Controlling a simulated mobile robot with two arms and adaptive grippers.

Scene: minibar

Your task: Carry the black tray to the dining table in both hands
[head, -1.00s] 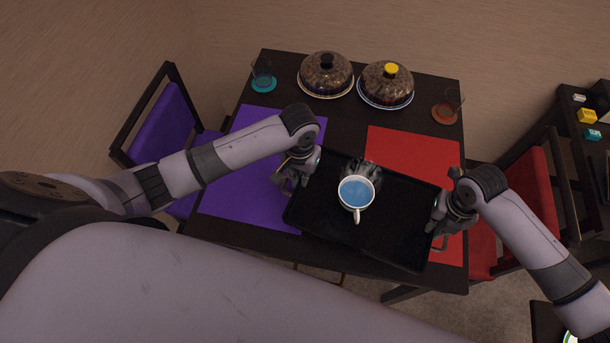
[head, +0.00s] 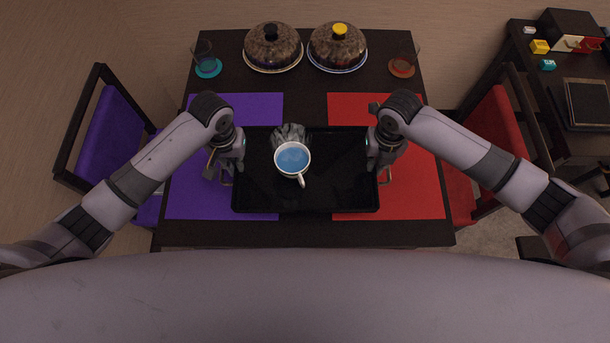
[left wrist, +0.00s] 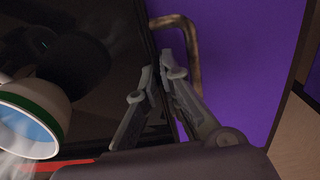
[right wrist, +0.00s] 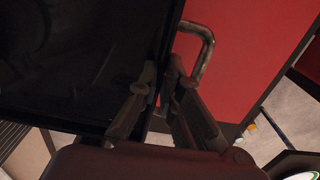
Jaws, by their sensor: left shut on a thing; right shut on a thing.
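The black tray (head: 335,195) is level in the head view, over the dark dining table (head: 310,236) and overlapping both placemats. I cannot tell whether it touches the table. My left gripper (head: 224,170) is shut on its left rim beside a metal handle, as the left wrist view (left wrist: 158,78) shows. My right gripper (head: 378,160) is shut on its right rim, beside the other handle in the right wrist view (right wrist: 188,30).
A purple placemat (head: 255,105) and a red placemat (head: 415,190) lie on the table. Two domed dishes (head: 272,48) (head: 338,48) and glasses on coasters (head: 208,68) (head: 402,68) line the far edge. Purple (head: 112,140) and red (head: 493,130) chairs flank it.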

